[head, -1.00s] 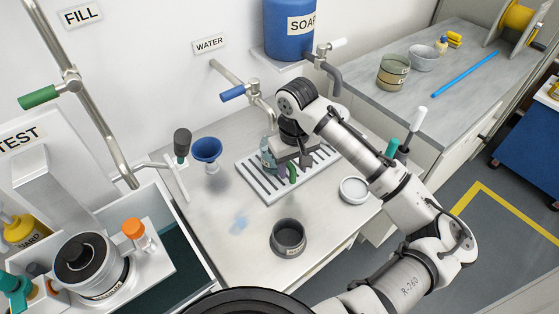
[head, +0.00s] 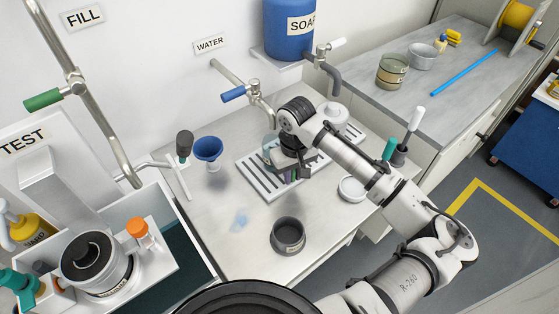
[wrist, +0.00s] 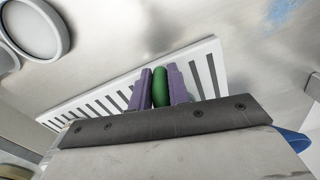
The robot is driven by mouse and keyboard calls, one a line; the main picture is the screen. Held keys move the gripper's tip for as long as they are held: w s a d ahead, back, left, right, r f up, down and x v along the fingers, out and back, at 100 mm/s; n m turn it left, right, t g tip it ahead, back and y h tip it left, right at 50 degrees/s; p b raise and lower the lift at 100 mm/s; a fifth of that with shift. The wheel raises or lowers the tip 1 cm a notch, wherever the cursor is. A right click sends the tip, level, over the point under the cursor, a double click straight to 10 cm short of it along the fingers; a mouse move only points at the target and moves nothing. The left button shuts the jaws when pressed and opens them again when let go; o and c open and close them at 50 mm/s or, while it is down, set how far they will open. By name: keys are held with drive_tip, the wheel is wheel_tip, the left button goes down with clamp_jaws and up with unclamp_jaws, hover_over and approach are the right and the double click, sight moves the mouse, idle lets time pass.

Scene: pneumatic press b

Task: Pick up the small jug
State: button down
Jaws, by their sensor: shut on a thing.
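The small jug (head: 269,148) looks like the clear bluish glass vessel on the slotted white drain rack (head: 262,184), mostly hidden behind my gripper in the head view. My gripper (head: 291,174) is low over the rack. In the wrist view, the purple finger pads of my gripper (wrist: 160,88) are shut on an upright green handle (wrist: 161,86), which appears to belong to the jug.
A white lidded vessel (head: 332,116) stands at the rack's back right. The water tap (head: 262,105) and blue funnel (head: 208,150) are behind and left. A grey pot (head: 287,237) and a white dish (head: 352,189) stand in front.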

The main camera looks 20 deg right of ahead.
idle(0.4)
drive_tip(key=shift+r+b, duration=0.45)
drive_tip(key=shift+r, duration=0.35)
drive_tip(key=shift+s+d+r+b, duration=0.15)
drive_tip(key=shift+r+b, duration=0.35)
drive_tip(key=shift+r, duration=0.4)
drive_tip(key=s+d+b, duration=0.2)
drive_tip(key=s+d, duration=0.1)
drive_tip(key=s, duration=0.5)
drive_tip(key=s+d+b, duration=0.3)
drive_tip(key=s, duration=0.5)
drive_tip(key=shift+s, duration=0.35)
